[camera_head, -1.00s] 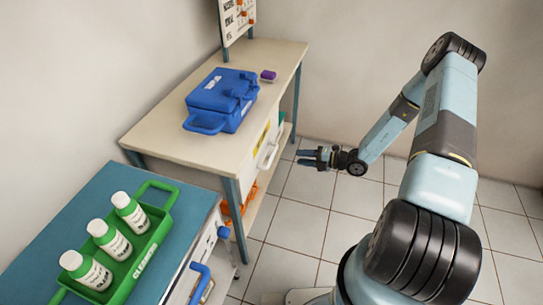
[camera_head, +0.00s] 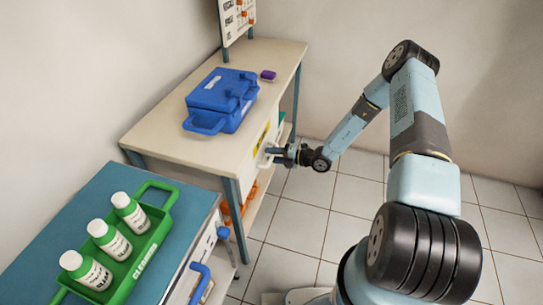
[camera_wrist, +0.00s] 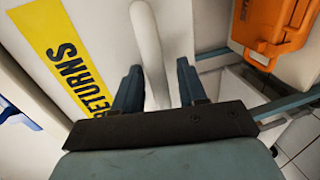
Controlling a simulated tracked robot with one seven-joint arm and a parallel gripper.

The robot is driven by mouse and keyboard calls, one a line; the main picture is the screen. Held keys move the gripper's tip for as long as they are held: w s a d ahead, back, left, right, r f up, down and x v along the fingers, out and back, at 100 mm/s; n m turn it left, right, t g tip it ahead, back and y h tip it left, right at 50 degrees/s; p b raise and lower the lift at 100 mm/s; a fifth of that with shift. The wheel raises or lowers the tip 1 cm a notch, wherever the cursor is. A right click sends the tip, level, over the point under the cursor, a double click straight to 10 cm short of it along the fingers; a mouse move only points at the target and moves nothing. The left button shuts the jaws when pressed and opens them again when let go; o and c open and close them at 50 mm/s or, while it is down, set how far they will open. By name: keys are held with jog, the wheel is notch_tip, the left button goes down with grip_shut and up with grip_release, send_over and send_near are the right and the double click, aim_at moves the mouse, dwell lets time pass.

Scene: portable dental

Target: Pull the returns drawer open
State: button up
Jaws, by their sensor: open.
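The returns drawer (camera_wrist: 110,25) has a white front with a yellow label reading RETURNS (camera_wrist: 62,55) in the wrist view. Its white bar handle (camera_wrist: 147,45) stands between my open fingers. My gripper (camera_wrist: 157,85) has one finger on each side of the bar, and the jaws are not closed on it. In the head view my gripper (camera_head: 275,155) is at the drawer front under the beige table, and it hides part of the handle (camera_head: 263,160). The drawer looks shut.
A blue case (camera_head: 222,100) and a small purple item (camera_head: 268,75) are on the beige table (camera_head: 180,140). An orange case (camera_wrist: 270,30) sits below the drawer. A green tray (camera_head: 158,240) of white bottles is on the nearer cabinet. The tiled floor at right is clear.

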grip_shut()
dwell(0.4)
